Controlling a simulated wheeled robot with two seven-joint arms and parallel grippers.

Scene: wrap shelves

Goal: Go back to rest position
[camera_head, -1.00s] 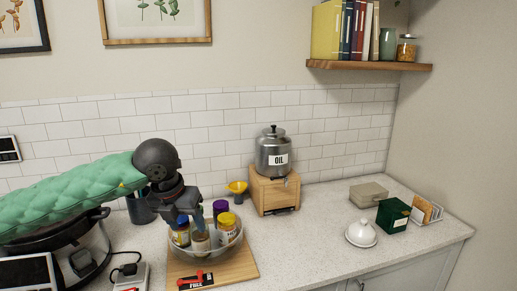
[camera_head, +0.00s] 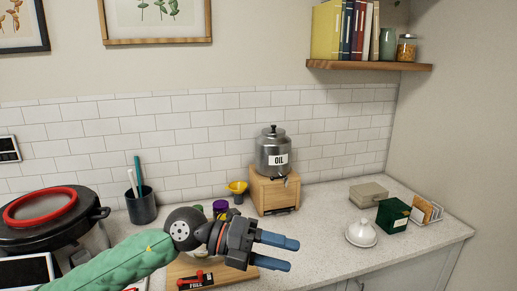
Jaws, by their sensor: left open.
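My left arm comes in from the lower left in a green quilted sleeve. My left gripper (camera_head: 284,254) is open and empty, its two blue fingers pointing right, in front of the counter. The gripper and wrist hide most of the bowl of jars; a purple lid (camera_head: 221,207) shows above the wrist. Part of the wooden board (camera_head: 182,271) shows below the arm, with a red-handled item labelled FULL (camera_head: 196,281) on it. My right gripper is not in view.
A steel oil dispenser (camera_head: 272,155) stands on a wooden box (camera_head: 274,193) against the tiles. A lidded pot (camera_head: 48,218) and a dark utensil cup (camera_head: 141,206) are at left. A white domed dish (camera_head: 361,233) and a green box (camera_head: 393,216) are at right. The counter between is clear.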

